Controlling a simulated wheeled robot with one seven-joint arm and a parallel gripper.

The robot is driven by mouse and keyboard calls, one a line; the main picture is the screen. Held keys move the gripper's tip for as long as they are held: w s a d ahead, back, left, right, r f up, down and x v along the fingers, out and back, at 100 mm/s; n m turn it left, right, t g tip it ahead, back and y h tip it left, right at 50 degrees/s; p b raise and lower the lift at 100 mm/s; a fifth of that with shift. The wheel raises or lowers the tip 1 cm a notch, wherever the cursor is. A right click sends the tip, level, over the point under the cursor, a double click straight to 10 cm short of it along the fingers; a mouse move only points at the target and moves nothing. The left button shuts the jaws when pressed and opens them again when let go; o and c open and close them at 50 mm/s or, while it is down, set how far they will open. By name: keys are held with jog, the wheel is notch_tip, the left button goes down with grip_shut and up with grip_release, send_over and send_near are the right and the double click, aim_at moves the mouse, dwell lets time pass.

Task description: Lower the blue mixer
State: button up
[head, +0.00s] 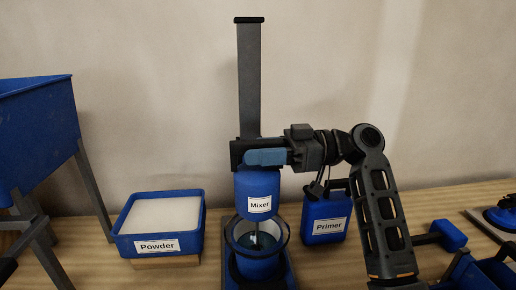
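The blue mixer (257,185) with a white "Mixer" label sits on a tall dark grey column (249,75). Its shaft reaches down into a clear-rimmed blue bucket (259,265) below. My gripper (268,157) is at the mixer's upper part, beside a light blue handle (262,157) on the carriage. The fingers reach the handle from the right, but I cannot tell whether they are closed on it.
A blue box of white powder (165,243) stands left of the bucket. A blue "Primer" container (326,218) stands right of it, behind my arm. A blue hopper (40,125) on legs is at far left. Blue tools (449,236) lie at right.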

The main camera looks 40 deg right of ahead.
jog(key=shift+o, duration=0.9)
jog(key=shift+r, duration=0.1)
jog(key=shift+r, duration=0.1)
jog(key=shift+r, duration=0.15)
notch_tip(320, 180, up, 4)
jog(key=shift+f+p, duration=0.1)
jog(key=shift+p, duration=0.25)
jog(key=s+d+r, duration=0.6)
jog(key=s+d, duration=0.1)
jog(key=d, duration=0.2)
jog(key=shift+s+r, duration=0.2)
jog(key=shift+r, duration=0.2)
